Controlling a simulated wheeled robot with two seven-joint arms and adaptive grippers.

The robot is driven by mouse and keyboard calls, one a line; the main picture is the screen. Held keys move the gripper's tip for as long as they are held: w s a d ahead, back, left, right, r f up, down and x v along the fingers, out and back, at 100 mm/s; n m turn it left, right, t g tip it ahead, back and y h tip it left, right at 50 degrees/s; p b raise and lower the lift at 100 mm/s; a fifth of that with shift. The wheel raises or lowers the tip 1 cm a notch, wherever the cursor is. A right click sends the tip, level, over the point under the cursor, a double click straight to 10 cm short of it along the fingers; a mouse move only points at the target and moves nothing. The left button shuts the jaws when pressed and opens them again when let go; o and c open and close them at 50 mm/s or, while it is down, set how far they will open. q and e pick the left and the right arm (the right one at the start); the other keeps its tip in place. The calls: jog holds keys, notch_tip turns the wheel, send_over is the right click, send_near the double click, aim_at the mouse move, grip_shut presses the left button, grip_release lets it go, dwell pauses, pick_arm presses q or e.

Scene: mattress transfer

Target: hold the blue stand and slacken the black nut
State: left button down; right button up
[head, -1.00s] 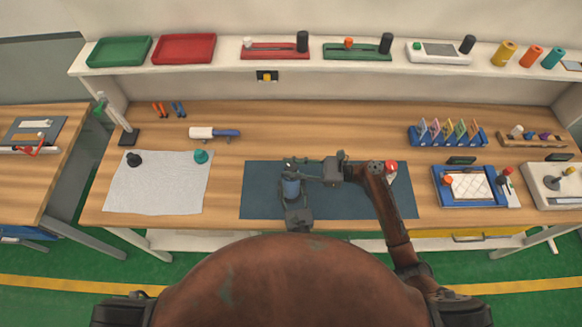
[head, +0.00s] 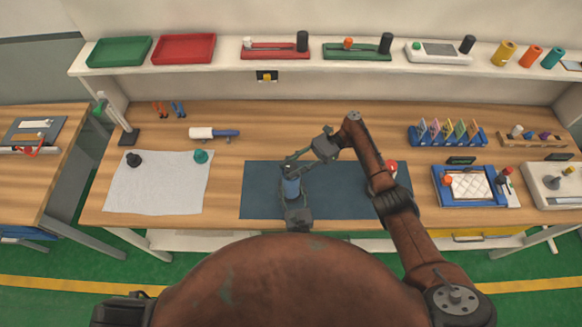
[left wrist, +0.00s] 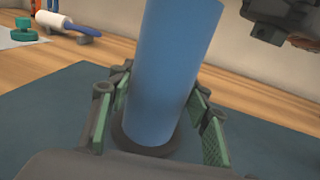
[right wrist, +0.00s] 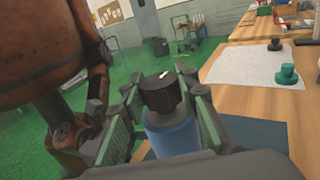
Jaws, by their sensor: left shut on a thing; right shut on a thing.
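The blue stand (head: 291,187) is upright on the dark blue mat (head: 350,190). In the left wrist view the stand (left wrist: 165,75) rises between the green pads of my left gripper (left wrist: 158,125), which is shut on it near its dark base ring. The black nut (right wrist: 160,92) with a white mark sits on top of the stand in the right wrist view. My right gripper (right wrist: 160,110) is shut on the nut, one finger on each side. In the head view my right gripper (head: 300,165) comes in from the right and mostly hides the nut; my left gripper (head: 295,212) is in front of the stand.
A white cloth (head: 158,185) with a black knob (head: 134,159) and a teal knob (head: 201,157) lies at left. A red-topped item (head: 392,167) stands near my right arm. A blue tray (head: 470,186) is at right. The mat's left part is clear.

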aim_at(291, 167)
jog(key=shift+n+g, duration=0.3)
jog(key=shift+g, duration=0.1)
dwell(0.3)
jog(key=o, duration=1.2)
jog(key=shift+h, duration=0.3)
jog(key=shift+r, duration=0.1)
notch_tip(291, 167, up, 10)
jog(key=shift+f, duration=0.1)
